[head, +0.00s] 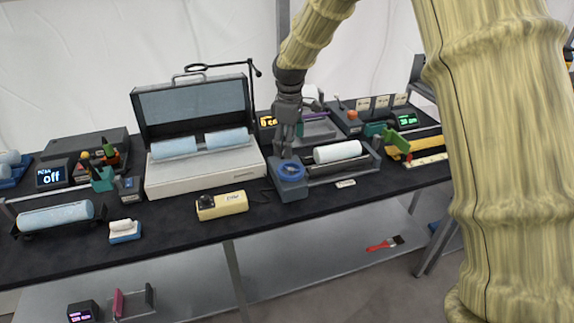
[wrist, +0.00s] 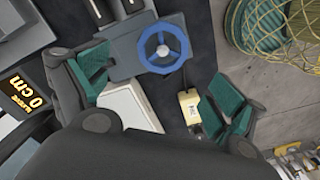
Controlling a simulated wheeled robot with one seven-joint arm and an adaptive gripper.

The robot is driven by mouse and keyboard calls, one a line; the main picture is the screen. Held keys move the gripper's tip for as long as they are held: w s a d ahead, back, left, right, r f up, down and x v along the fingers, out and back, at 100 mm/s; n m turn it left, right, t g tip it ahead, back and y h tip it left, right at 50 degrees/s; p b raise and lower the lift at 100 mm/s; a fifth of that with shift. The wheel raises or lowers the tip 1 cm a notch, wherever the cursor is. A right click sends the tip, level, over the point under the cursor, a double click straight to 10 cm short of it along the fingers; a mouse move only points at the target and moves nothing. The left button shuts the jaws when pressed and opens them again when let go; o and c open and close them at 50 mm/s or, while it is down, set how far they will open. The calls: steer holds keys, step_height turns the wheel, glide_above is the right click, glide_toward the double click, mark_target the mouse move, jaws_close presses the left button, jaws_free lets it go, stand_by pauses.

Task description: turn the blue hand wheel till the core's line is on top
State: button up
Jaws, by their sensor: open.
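The blue hand wheel (head: 291,168) lies flat on top of a grey block at the front left end of a cradle on the bench. It shows whole in the wrist view (wrist: 163,48) as a ring with spokes. A white cylindrical core (head: 338,152) lies in the cradle to the right of the wheel. I cannot make out a line on it. My gripper (head: 285,152) points down just above and behind the wheel. In the wrist view its teal-padded fingers (wrist: 160,82) are spread wide with nothing between them, and the wheel appears beyond them.
An open case with blue cores (head: 204,182) stands left of the wheel. A yellow box (head: 222,206) sits at the front edge. A green-handled tool on a yellow tray (head: 420,146) is to the right.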

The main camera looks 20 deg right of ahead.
mark_target(290, 168)
steer(key=shift+s+f, duration=0.2)
steer(key=shift+f, duration=0.15)
step_height(290, 168, down, 9)
steer(key=shift+f+p, duration=0.1)
steer(key=shift+p, duration=1.1)
steer(key=shift+c, duration=0.4)
steer(key=c, duration=0.9)
